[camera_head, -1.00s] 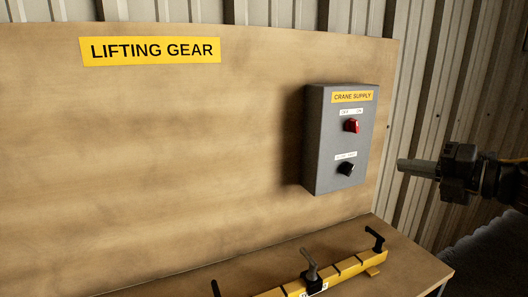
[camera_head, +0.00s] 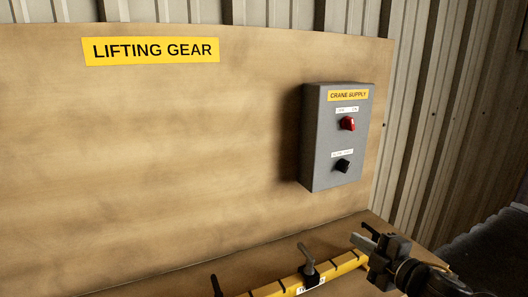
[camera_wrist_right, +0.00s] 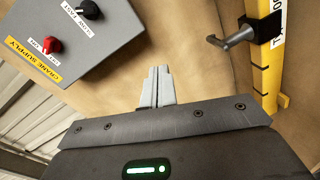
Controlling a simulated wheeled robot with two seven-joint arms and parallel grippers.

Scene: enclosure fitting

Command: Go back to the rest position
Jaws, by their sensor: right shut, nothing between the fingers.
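My right gripper (camera_head: 364,243) is at the lower right of the head view, in front of the right end of the yellow bar. Its two fingers are together with nothing between them. It also shows in the right wrist view (camera_wrist_right: 157,85), where the pale fingers touch side by side. My left gripper is not in view. The grey crane supply box (camera_head: 337,165) is on the board above and left of my right gripper, apart from it. Its red knob (camera_head: 347,124) and black knob (camera_head: 342,165) show.
The yellow bar (camera_head: 345,264) with dark handles lies along the bench (camera_head: 240,262) below the board. Its right end is partly hidden by my gripper. The wooden board (camera_head: 150,150) carries a lifting gear sign (camera_head: 151,50). Its middle is bare. A corrugated wall (camera_head: 425,120) stands behind.

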